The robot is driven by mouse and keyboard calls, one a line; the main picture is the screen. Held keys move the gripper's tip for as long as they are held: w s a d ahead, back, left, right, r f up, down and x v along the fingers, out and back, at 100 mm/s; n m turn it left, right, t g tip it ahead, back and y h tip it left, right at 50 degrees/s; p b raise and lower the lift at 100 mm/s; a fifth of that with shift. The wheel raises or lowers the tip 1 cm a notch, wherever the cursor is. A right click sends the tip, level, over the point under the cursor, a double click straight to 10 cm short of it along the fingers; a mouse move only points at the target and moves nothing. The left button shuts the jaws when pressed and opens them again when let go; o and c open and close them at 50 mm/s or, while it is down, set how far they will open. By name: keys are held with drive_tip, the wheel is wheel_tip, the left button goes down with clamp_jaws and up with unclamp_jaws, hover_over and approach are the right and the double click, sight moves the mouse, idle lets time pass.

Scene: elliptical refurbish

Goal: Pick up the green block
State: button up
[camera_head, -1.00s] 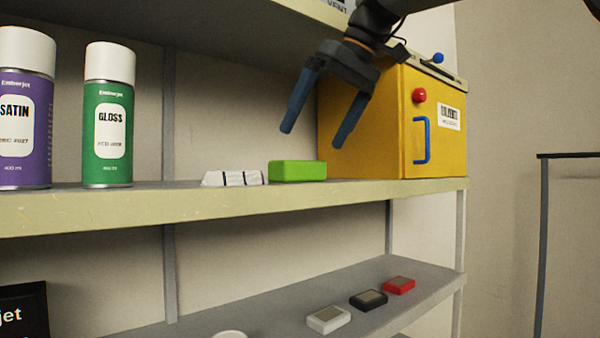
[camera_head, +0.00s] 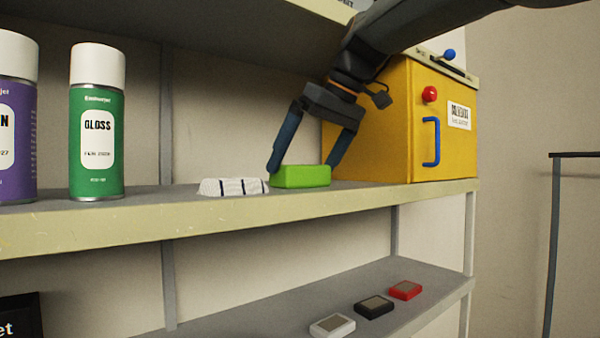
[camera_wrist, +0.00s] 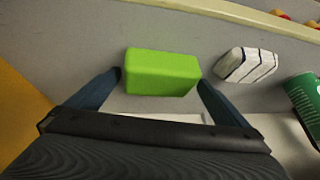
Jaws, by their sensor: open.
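The green block (camera_head: 300,176) lies on the upper shelf, between a white striped object and the yellow cabinet. My gripper (camera_head: 303,168) is open and lowered at the block, with one blue finger near each end of it. In the wrist view the green block (camera_wrist: 162,73) lies between the tips of my open gripper (camera_wrist: 160,80). The left fingertip is very close to or touching the block's left end, and the right fingertip is close to its right end. I cannot tell whether either finger touches it.
The white striped object (camera_head: 234,187) sits close to the block's left. The yellow cabinet (camera_head: 385,125) with a blue handle stands at right. Green (camera_head: 97,130) and purple (camera_head: 17,125) spray cans stand at left. A lower shelf (camera_head: 270,300) holds white, black and red small items.

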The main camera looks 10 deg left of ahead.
drive_tip(key=c, duration=0.8)
drive_tip(key=shift+r, duration=0.2)
